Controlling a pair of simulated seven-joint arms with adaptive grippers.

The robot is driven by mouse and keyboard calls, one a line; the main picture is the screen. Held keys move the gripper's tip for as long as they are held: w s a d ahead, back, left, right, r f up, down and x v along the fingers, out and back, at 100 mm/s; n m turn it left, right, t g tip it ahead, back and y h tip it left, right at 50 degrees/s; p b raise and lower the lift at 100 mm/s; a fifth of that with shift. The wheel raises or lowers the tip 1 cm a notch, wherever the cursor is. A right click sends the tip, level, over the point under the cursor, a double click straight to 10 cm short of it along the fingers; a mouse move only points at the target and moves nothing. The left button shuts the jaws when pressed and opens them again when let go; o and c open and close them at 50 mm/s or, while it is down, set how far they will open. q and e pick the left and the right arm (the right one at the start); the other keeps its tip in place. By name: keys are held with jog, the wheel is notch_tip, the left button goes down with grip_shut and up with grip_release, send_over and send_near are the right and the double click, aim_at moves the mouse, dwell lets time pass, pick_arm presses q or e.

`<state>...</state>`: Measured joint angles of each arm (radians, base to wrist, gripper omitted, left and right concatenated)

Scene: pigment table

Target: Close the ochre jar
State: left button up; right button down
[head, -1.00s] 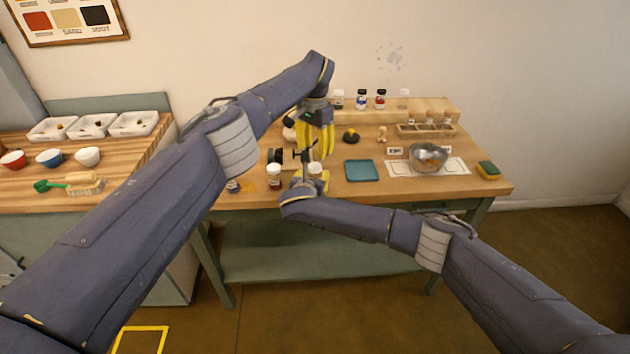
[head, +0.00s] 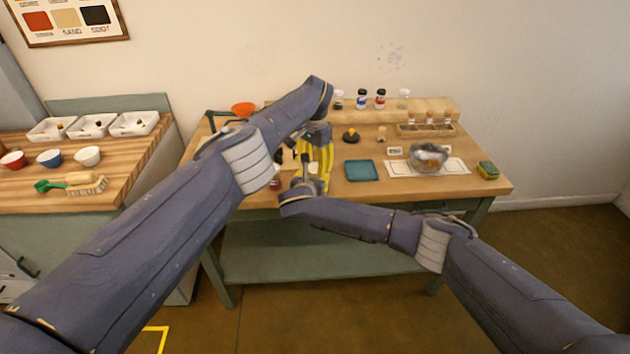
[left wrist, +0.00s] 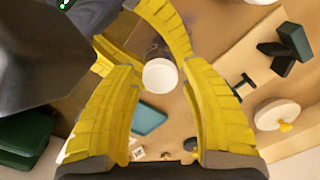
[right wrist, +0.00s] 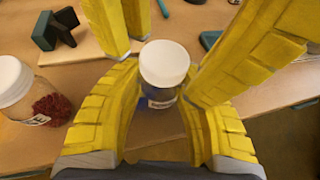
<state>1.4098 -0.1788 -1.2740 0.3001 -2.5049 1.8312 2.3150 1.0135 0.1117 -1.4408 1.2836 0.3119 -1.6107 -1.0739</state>
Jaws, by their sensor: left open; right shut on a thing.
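A small glass jar (right wrist: 160,98) with a white lid (right wrist: 164,62) stands upright between my right gripper's yellow fingers (right wrist: 172,115) in the right wrist view. The lid sits on its top; how tight it is cannot be told. Its visible contents look dark blue rather than ochre, and its label is mostly hidden. My right gripper is shut on this jar. My left gripper (left wrist: 162,88) is open, above the jar, with the white lid (left wrist: 160,75) between its fingers from above. Its fingertips (right wrist: 125,28) show behind the lid in the right wrist view, apparently apart from it.
A white-lidded jar of red pigment (right wrist: 40,103) stands close to the left of the held jar. A teal tray (head: 361,170), metal bowl (head: 429,158) and sponge (head: 488,170) lie to the right. A dark stand (right wrist: 60,28) is behind. My left arm hides the table's left part.

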pick_arm(q)
grip_shut()
